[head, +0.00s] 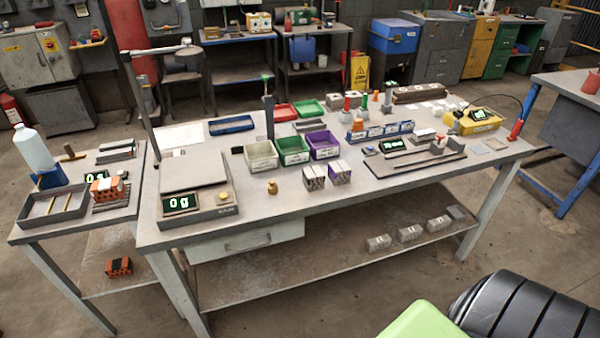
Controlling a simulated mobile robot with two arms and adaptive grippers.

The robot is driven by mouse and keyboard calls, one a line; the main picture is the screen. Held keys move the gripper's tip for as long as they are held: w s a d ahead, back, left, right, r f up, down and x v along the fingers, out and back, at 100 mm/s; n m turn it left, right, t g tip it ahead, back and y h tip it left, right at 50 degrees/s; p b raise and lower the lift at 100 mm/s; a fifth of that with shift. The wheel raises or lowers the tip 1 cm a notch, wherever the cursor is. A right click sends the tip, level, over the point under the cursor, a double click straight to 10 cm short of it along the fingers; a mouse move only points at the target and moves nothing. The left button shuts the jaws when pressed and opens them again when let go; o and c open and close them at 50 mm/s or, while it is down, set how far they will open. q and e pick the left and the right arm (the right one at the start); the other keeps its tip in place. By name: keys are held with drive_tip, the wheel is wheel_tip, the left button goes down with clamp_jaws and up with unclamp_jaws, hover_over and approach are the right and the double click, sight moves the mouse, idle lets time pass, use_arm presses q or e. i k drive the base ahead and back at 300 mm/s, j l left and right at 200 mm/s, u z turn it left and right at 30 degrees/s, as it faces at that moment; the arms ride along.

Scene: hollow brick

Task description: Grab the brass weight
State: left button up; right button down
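The small brass weight (273,187) stands upright on the grey workbench (250,217), near its front edge. It is to the right of the scale (197,196), which reads 0 g, and in front of the white bin (262,156). Two small blocks with purple and dark markings (326,176) stand to its right. Nothing touches or covers the weight. Neither of my grippers shows in the head view.
Green (293,158) and purple (324,146) bins stand behind the weight. A grey upright post (140,103) rises behind the scale. A lower side table (125,219) with a second scale and a brick stands at left. Bench space around the weight is clear.

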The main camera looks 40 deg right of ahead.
sight(272, 186)
drive_tip(key=z, duration=1)
drive_tip(key=l+u, duration=0.1)
drive_tip(key=i+l, duration=0.05)
